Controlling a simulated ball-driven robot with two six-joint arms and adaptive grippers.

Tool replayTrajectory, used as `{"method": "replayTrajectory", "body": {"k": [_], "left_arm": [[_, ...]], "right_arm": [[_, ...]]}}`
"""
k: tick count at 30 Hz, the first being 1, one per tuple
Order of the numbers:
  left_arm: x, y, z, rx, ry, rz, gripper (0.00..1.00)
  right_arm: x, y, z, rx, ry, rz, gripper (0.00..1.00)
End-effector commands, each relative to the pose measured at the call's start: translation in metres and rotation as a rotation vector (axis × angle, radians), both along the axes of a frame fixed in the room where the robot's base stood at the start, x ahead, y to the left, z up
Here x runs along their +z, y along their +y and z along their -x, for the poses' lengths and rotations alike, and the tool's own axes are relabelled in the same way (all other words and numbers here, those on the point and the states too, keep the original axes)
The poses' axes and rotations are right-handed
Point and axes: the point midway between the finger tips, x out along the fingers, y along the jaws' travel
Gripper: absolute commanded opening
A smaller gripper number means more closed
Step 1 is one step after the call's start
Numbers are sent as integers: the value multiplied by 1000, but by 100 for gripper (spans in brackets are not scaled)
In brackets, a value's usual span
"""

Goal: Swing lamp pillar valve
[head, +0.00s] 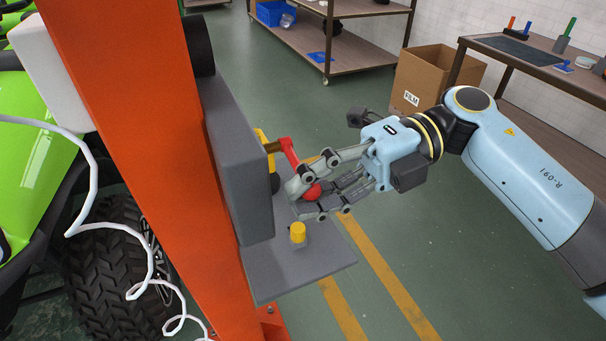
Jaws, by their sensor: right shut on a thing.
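The orange pillar (133,130) stands upright left of the middle, with a grey box (237,150) fixed on its right side. The valve has a red lever (288,152) that sticks out from a brass stem (272,147) on the box and ends in a red knob (312,191). My right gripper (305,197) comes in from the right and is shut on the red knob. Its fingers hide part of the lever and knob. I cannot make out a lamp. My left gripper is not in view.
A grey shelf plate (290,268) with a yellow knob (297,232) juts out below the box. A green vehicle with a black tyre (118,255) and a white coiled cable (97,178) are at left. A cardboard box (432,78) stands behind. Open floor lies at lower right.

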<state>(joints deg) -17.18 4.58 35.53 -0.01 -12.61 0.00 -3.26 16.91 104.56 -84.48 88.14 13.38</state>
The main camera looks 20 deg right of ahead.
Motion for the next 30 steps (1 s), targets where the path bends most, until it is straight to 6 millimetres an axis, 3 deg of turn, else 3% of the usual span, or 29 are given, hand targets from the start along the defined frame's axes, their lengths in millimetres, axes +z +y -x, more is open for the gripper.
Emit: {"method": "replayTrajectory", "body": {"k": [9,26,27,30], "left_arm": [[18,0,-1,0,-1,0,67],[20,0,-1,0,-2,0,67],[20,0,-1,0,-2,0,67],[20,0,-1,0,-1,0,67]], "right_arm": [[12,-1,-1,-3,129,7,0],[14,-1,-1,-2,161,7,0],[14,-1,-1,-2,160,7,11],[14,-1,-1,-2,160,7,24]]}}
